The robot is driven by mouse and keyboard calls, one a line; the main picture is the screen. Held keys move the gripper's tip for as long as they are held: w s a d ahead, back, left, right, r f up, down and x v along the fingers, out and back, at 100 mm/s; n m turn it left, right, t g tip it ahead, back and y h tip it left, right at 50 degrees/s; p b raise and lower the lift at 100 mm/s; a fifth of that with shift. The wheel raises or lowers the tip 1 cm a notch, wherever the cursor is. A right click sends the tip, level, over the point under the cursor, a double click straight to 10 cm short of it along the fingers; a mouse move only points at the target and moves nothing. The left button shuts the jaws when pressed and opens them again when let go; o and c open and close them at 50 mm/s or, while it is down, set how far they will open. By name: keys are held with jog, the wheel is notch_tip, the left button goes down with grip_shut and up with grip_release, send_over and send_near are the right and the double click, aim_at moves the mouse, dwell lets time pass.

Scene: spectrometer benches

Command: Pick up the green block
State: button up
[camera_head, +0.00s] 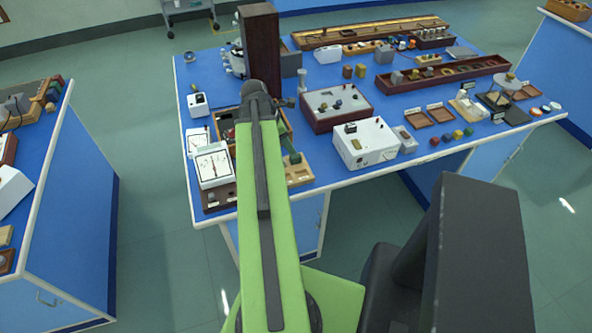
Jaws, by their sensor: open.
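A small green block (469,131) sits at the right end of a short row of coloured blocks near the front edge of the blue bench, right of centre. It stands apart from my gripper, which is far to its left. My arm reaches forward over the left part of the bench, and my gripper (256,97) is at its far end, in front of a tall dark brown box. The gripper is open; its fingertips are small and hard to make out.
Red (434,141), blue (446,137) and yellow (458,134) blocks stand left of the green one. A white instrument (365,144) and brown trays (418,118) are nearby. A dark green piece (291,157) lies beside my arm. Floor shows before the bench.

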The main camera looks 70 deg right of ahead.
aim_at(296, 156)
jog(key=b+x, duration=0.1)
jog(key=x, duration=0.2)
jog(key=shift+f, duration=0.1)
jog(key=b+x, duration=0.5)
jog(key=shift+w+f, duration=0.15)
jog(key=shift+w, duration=0.05)
grip_shut()
